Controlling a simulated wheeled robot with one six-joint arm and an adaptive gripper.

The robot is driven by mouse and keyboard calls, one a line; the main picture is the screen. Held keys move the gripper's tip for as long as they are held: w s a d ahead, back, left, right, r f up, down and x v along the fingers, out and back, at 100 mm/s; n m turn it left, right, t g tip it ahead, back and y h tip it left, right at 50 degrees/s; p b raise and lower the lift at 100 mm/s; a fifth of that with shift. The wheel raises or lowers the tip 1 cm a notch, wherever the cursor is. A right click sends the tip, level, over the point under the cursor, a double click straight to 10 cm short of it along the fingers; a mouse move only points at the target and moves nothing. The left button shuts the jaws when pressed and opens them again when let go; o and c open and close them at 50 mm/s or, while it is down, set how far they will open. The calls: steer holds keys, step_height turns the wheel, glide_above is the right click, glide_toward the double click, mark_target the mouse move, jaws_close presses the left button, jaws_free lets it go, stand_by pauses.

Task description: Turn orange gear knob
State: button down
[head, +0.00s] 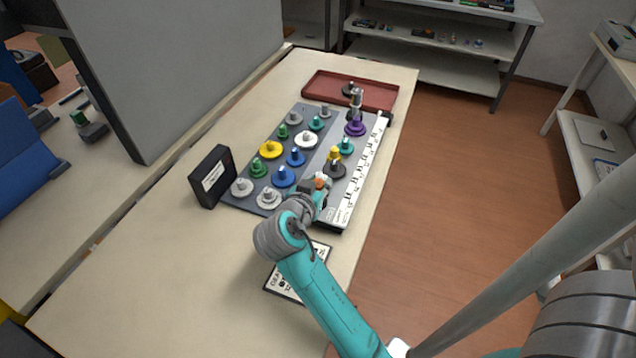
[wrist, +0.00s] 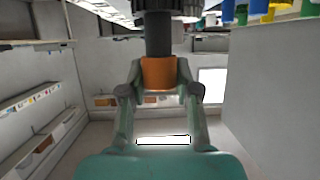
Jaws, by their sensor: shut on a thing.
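The orange gear knob (head: 319,182) is at the near end of the gear board (head: 352,196), next to a dark gear. In the wrist view the orange knob (wrist: 158,73) sits between the two fingertips of my gripper (wrist: 159,88), with a dark shaft and a dark toothed gear (wrist: 165,6) beyond it. My gripper is shut on the orange knob. In the head view my gripper (head: 318,189) reaches the board from the near side, and my wrist hides part of that corner.
Several coloured gears, such as a yellow one (head: 270,149) and a purple one (head: 355,128), stand on the board. A black box (head: 212,178) with a label stands at the left. A red tray (head: 322,83) lies at the back. The table's near left is clear.

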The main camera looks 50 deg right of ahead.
steer(key=n+t+y, duration=0.2)
steer(key=n+t, duration=0.1)
steer(key=shift+s+d+n+t, duration=0.1)
steer(key=shift+d+n+t, duration=0.05)
steer(key=shift+n+t, duration=0.2)
steer(key=n+t+y, duration=0.2)
steer(key=n+y, duration=0.1)
steer(key=shift+r+n+t, duration=0.1)
steer(key=shift+n+t, duration=0.15)
steer(key=shift+t, duration=0.1)
steer(key=n+t+y, duration=0.1)
steer(key=n+y, duration=0.2)
steer(key=y, duration=0.1)
steer(key=shift+n+t, duration=0.3)
steer(key=shift+n+y, duration=1.4)
steer(key=shift+y, duration=0.4)
steer(key=shift+n+y, duration=0.3)
steer(key=shift+y, duration=0.1)
steer(key=c, duration=0.8)
jaws_free()
